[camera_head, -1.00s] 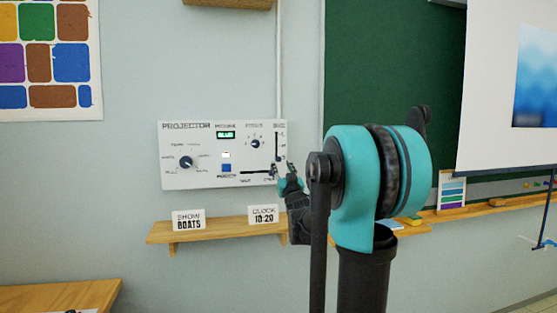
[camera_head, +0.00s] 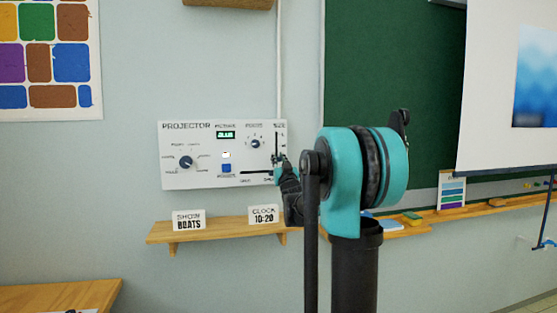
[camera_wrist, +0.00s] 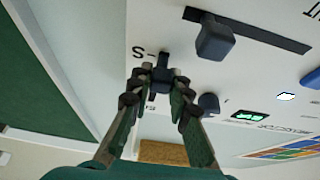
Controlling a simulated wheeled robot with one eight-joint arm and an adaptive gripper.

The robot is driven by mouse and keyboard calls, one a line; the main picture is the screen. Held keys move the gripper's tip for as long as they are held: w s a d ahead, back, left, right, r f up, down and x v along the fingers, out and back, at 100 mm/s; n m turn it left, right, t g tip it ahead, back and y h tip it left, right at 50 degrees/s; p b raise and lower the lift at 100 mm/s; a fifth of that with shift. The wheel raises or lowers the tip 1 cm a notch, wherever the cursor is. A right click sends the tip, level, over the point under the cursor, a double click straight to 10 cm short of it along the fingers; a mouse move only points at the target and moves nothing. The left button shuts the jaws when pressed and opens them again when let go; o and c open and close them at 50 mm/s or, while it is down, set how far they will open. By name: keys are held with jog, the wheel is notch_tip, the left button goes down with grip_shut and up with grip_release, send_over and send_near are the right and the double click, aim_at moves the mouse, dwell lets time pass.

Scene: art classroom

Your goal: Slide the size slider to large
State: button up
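The white projector panel (camera_head: 205,145) hangs on the wall. Its size slider (camera_head: 277,140) is a short upright dark slot at the right edge under the SIZE label. In the wrist view, which is turned over, the slider's dark knob (camera_wrist: 162,78) is between my fingertips, a little from the slot end marked S. My gripper (camera_wrist: 162,73) looks shut on this knob, with one finger on each side. In the head view my gripper (camera_head: 279,161) is at the panel's right edge, and my gripper and wrist partly hide the slider's lower part.
A horizontal slider's larger knob (camera_wrist: 214,38) is close to my fingers. A round dark knob (camera_wrist: 208,103) is on the other side. A wooden shelf (camera_head: 218,228) with two signs juts out below the panel. The green chalkboard (camera_head: 385,75) is to the right.

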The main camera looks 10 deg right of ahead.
aim_at(276, 128)
grip_shut()
notch_tip(276, 128, up, 10)
jog(key=shift+r, duration=0.1)
dwell(0.5)
jog(key=o, duration=0.7)
grip_release()
jog(key=shift+c, duration=0.2)
jog(key=v, duration=1.2)
